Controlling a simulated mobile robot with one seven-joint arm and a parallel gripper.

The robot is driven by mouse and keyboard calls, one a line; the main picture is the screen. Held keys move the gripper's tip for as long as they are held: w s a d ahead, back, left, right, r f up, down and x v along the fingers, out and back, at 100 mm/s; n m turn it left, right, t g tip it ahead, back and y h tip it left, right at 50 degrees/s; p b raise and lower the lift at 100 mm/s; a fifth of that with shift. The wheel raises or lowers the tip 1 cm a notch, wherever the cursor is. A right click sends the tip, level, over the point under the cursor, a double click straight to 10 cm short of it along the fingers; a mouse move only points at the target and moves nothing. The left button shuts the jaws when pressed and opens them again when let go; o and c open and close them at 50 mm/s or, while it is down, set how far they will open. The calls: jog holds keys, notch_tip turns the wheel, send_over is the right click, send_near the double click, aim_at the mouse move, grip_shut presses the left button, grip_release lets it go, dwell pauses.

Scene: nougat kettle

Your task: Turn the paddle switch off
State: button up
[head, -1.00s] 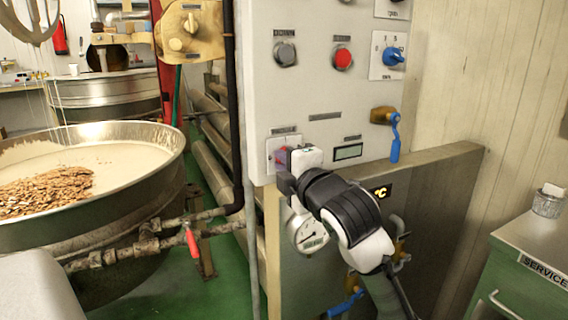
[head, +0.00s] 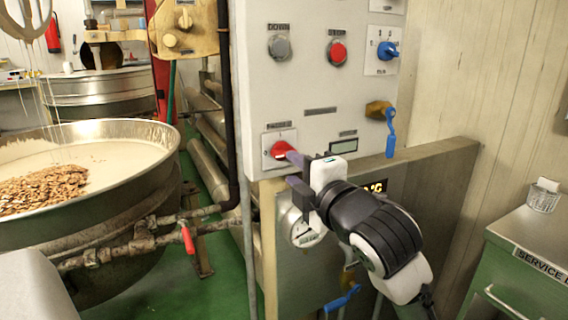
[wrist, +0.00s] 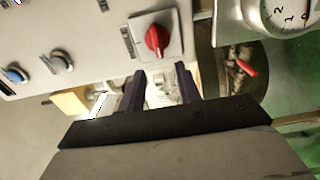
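The paddle switch is a red rotary knob (head: 281,150) on a white square plate, low on the grey control panel. My gripper (head: 291,169) is in front of the panel, just right of and below the knob. In the wrist view my gripper (wrist: 161,78) has its two dark fingers apart with nothing between them. The fingers look clear of the knob.
The panel also carries a grey button (head: 279,47), a red button (head: 338,51), a blue selector (head: 387,51) and a blue-handled valve (head: 390,132). A round gauge (head: 301,228) is below my gripper. A large kettle (head: 150,175) stands left; a green service cart (head: 530,250) stands right.

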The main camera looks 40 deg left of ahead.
jog(key=v, duration=0.6)
jog(key=shift+s+d, duration=0.15)
jog(key=shift+d, duration=0.1)
